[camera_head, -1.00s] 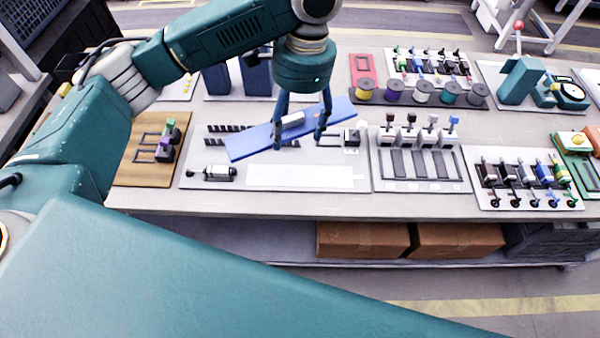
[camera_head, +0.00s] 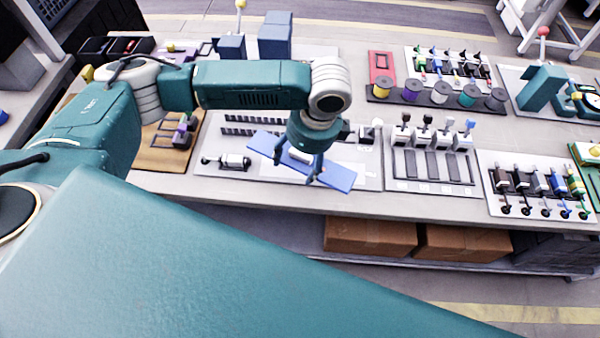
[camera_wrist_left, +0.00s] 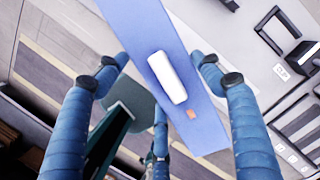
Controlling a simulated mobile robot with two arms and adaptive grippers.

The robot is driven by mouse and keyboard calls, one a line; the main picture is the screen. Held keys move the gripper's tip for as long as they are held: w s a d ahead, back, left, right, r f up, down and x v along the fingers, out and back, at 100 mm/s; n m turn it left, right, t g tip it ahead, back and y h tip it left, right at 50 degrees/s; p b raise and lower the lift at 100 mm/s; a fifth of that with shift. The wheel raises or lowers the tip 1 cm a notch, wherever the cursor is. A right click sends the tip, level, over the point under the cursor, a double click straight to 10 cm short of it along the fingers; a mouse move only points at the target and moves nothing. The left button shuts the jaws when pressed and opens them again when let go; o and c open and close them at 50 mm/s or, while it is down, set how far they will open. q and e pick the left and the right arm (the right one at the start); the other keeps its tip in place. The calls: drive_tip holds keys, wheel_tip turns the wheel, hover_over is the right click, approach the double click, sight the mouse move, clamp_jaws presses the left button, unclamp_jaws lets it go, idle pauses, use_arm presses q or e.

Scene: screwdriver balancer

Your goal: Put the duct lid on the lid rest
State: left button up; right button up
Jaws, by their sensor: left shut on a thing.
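The duct lid (camera_head: 337,178) is a long flat blue board with a white block handle on top. My left gripper (camera_head: 297,164) is shut on it from above and holds it over the front of the middle grey board. The lid lies diagonally in the head view, from upper left to lower right. In the left wrist view, the fingers (camera_wrist_left: 163,75) sit at the two long sides of the lid (camera_wrist_left: 150,25), with the white handle between them. A pale strip on the board, possibly the lid rest, is mostly hidden beneath the lid and gripper. My right gripper is not in view.
A small cylindrical device (camera_head: 228,162) lies just left of the lid. Black slotted strips (camera_head: 255,118) are behind it. A rack with levers (camera_head: 432,165) stands right of it, and a wooden board (camera_head: 163,150) left. Spools (camera_head: 440,93) are farther back.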

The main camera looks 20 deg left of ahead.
sight(298, 182)
use_arm(q)
drive_tip(key=x, duration=0.2)
drive_tip(key=d+x, duration=0.1)
drive_tip(key=x, duration=0.4)
drive_tip(key=shift+d+f+p, duration=0.3)
drive_tip(key=shift+f+p, duration=0.05)
drive_tip(key=shift+f, duration=0.15)
drive_tip(key=shift+s+f, duration=0.4)
drive_tip(key=shift+f, duration=0.25)
drive_tip(key=o, duration=1.3)
drive_tip(key=shift+f, duration=0.1)
drive_tip(key=shift+w+f, duration=0.1)
drive_tip(key=shift+w, duration=0.2)
drive_tip(key=shift+r, duration=0.2)
